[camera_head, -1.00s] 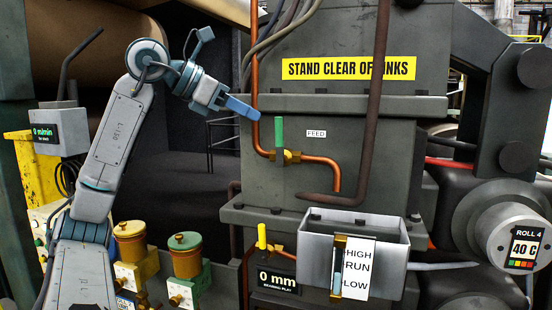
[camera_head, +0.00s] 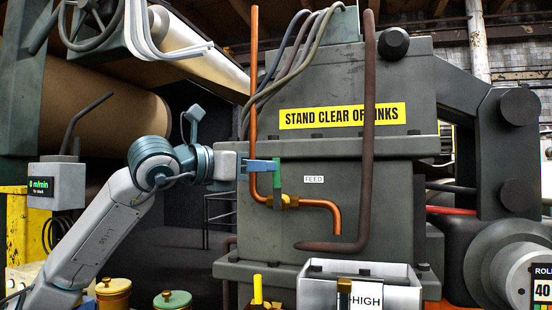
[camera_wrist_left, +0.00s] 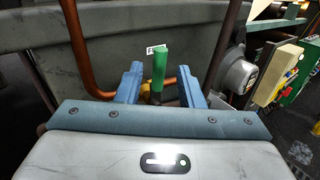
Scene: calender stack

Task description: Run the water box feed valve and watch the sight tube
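The feed valve's green handle (camera_head: 277,173) stands upright on its brass body (camera_head: 284,200), by a copper pipe and the FEED label (camera_head: 314,179). My left gripper (camera_head: 266,166) is at the handle, its blue fingers level with the handle's upper part. In the left wrist view the fingers are spread, with the green handle (camera_wrist_left: 159,68) between them and visible gaps on both sides. The grey water box (camera_head: 400,276) is cut off by the bottom edge. Only the top of the sight tube (camera_head: 344,289) shows, beside the HIGH mark (camera_head: 367,301); its water level is out of view.
A brown pipe (camera_head: 368,140) runs down right of the valve and bends toward the box. The copper pipe (camera_head: 254,100) rises close to my left fingers. A yellow valve handle (camera_head: 257,289) stands below. Yellow and green capped pots are at the lower left.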

